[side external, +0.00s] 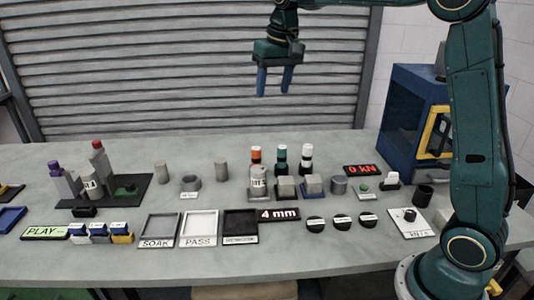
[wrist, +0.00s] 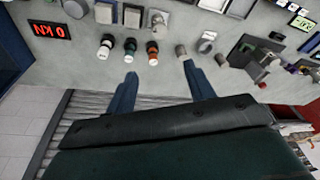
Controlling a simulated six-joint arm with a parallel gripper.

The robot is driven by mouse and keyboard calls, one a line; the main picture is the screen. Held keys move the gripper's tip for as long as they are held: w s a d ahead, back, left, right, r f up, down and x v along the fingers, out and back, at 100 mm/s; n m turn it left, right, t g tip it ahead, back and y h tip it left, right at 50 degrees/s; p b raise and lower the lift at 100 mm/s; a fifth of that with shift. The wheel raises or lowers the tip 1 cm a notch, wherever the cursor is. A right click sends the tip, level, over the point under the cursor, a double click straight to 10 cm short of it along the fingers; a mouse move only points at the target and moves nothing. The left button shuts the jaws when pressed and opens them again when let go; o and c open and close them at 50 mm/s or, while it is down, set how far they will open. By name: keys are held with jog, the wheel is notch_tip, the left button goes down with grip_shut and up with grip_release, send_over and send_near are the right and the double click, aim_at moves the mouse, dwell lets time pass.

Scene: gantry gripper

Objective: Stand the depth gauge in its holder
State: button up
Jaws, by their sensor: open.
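My gripper (side external: 274,88) hangs high over the back of the bench with its two blue fingers apart and nothing between them. The fingers also show in the wrist view (wrist: 158,70), pointing toward the row of bottles. I cannot single out the depth gauge or its holder with certainty. A small dark cup (side external: 424,195) stands at the right of the bench, and a ring-shaped grey piece (side external: 190,184) stands left of centre. A display reading "4 mm" (side external: 279,214) lies near the middle.
A blue machine (side external: 405,115) stands at the back right, near a red "0 kN" display (side external: 363,170).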

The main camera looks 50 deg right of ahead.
jog(key=s+a+r+n+t, duration=0.1)
jog(key=s+a, duration=0.1)
jog(key=s, duration=0.6)
jog(key=s+a+r+n+t, duration=0.1)
jog(key=s+a, duration=0.2)
jog(key=s, duration=0.4)
jog(key=s+a+f+n, duration=0.1)
jog(key=s+f, duration=0.2)
jog(key=s, duration=0.4)
jog(key=s+a+f+t, duration=0.1)
jog(key=s+f, duration=0.3)
jog(key=s, duration=0.4)
jog(key=shift+n, duration=0.4)
